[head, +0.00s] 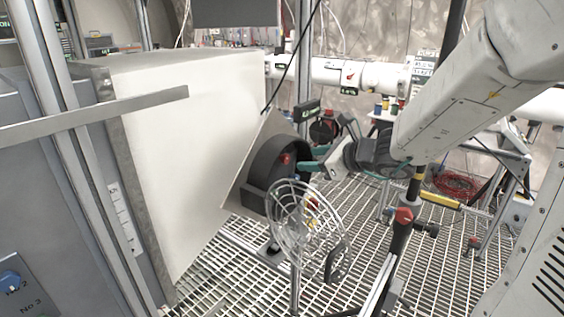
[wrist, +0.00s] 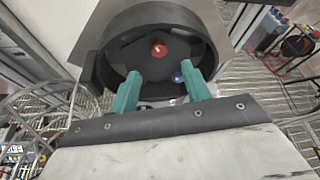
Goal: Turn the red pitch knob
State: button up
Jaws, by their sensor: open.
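The red pitch knob (wrist: 158,49) sits inside a dark round housing (wrist: 97,72) in the wrist view. It also shows in the head view as a small red spot (head: 285,158) inside the housing (head: 258,199). A small blue knob (wrist: 178,78) sits below and right of the red one, close to a fingertip. My gripper (wrist: 162,80) is open, with two green fingers pointing at the housing. The red knob appears beyond the fingertips, between them in the picture. In the head view my gripper (head: 306,170) is right of the housing. Whether a finger touches anything is unclear.
A round wire guard (head: 305,222) stands in front of and below the housing. A large white panel (head: 190,150) fills the left, with a metal bar (head: 95,118) across it. A post with a red fitting (head: 403,215) stands below my arm. The floor is metal grating (head: 235,280).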

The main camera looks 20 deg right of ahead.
aim_at(288, 160)
jog(key=x, duration=0.7)
jog(key=shift+w+a, duration=0.15)
jog(key=shift+c, duration=0.3)
jog(key=c, duration=0.9)
